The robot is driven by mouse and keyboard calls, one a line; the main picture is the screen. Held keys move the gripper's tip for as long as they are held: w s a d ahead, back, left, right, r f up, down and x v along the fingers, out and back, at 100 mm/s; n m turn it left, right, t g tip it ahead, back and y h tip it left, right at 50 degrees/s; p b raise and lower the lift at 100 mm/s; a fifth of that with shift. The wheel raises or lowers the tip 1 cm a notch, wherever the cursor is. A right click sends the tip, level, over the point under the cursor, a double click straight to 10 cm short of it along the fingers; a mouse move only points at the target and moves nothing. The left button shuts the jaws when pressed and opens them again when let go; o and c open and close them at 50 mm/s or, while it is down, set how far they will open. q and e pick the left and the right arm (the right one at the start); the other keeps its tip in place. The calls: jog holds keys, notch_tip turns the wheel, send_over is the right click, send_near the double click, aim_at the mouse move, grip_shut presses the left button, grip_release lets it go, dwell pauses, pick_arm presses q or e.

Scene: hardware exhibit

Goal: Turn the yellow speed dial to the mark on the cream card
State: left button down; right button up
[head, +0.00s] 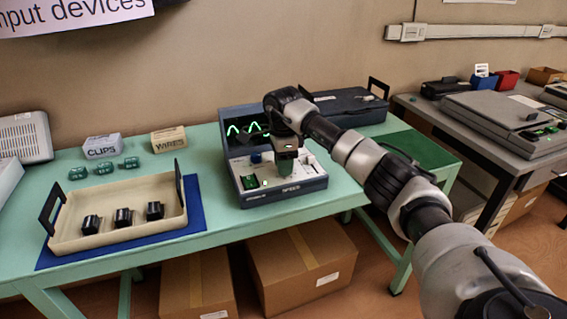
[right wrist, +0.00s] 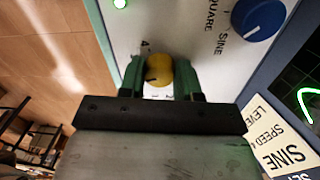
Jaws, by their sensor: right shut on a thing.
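The yellow speed dial (right wrist: 158,71) shows in the right wrist view on the pale panel of the device. My right gripper (right wrist: 160,78) has its green fingers on either side of the dial, shut on it. A dark pointer line shows on the dial's left part. In the head view my right gripper (head: 286,164) reaches down onto the device (head: 282,188) and hides the dial. The cream card (right wrist: 282,148) is partly seen at the lower right of the wrist view, with "LEVEL", "SPEED" and "SINE" readable; the figure beside "SPEED" is unclear. My left gripper is not in view.
A blue knob (right wrist: 258,18) sits near the dial. The device's screen (head: 246,130) shows a green wave. A cream tray (head: 120,222) with three black parts lies on a blue mat at the left. A dark case (head: 345,106) stands behind the device.

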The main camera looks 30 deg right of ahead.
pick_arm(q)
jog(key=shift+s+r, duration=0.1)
pick_arm(e)
jog(key=shift+r+m+p, duration=0.15)
jog(key=shift+m+p, duration=1.25)
jog(key=shift+m, duration=0.3)
jog(key=m+p, duration=0.2)
jog(key=m, duration=0.2)
jog(key=shift+d+p, duration=0.1)
jog(key=shift+p, duration=0.25)
jog(key=m+p, duration=0.2)
jog(key=m, duration=0.3)
jog(key=shift+t, duration=0.3)
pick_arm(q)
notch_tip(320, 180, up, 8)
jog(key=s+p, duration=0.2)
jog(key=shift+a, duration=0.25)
pick_arm(e)
jog(key=shift+m, duration=1.7)
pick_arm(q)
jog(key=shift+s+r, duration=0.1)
pick_arm(e)
jog(key=o, duration=0.9)
